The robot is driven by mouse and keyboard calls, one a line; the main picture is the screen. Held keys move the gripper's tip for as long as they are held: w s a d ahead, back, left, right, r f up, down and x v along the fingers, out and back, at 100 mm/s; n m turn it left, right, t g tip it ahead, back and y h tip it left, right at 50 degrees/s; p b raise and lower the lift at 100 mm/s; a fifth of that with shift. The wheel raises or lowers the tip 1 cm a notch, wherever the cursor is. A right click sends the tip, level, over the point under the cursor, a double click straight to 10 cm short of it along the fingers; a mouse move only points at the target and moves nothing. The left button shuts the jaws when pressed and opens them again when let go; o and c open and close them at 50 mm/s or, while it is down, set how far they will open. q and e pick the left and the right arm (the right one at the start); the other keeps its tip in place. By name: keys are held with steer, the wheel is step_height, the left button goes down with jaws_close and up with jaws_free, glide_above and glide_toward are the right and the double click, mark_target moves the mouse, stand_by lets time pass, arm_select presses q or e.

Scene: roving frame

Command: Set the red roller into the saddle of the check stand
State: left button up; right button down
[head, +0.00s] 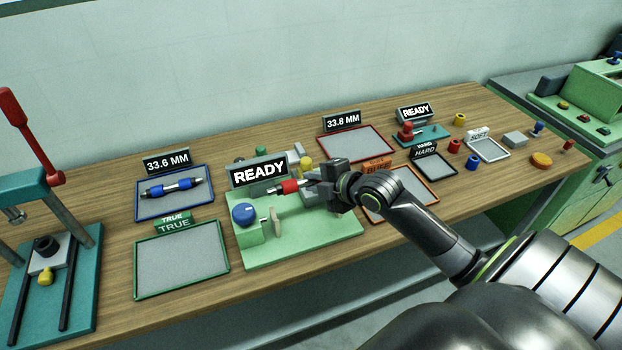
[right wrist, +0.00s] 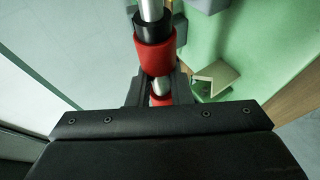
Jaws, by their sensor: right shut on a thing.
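The red roller (head: 290,187) is in my right gripper (head: 308,184), above the green check stand (head: 300,248) and apart from its base. In the right wrist view the roller (right wrist: 156,50) shows its red body, a black collar and a bright metal shaft, and the fingers (right wrist: 158,88) close around it. A pale notched block (right wrist: 218,76), which looks like a saddle, stands on the green base to the right of the roller. The stand carries a blue knob (head: 244,214), a pale upright plate and a READY sign (head: 259,172). My left gripper is not in view.
A blue tray (head: 150,209) holds a blue roller (head: 174,187). An empty green TRUE tray (head: 180,262) lies left of the stand. A teal press (head: 30,190) stands at far left. A red-rimmed tray (head: 357,146) and several small parts lie behind and right of my arm.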

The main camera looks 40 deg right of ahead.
steer(key=shift+s, duration=0.1)
step_height(320, 180, down, 5)
steer(key=b, duration=0.4)
steer(key=shift+r, duration=0.1)
stand_by(1.0)
steer(key=shift+b, duration=0.3)
steer(key=shift+f+b, duration=1.1)
steer(key=shift+f, duration=0.25)
steer(key=shift+f, duration=0.1)
steer(key=shift+f+b, duration=0.65)
steer(key=shift+b, duration=0.1)
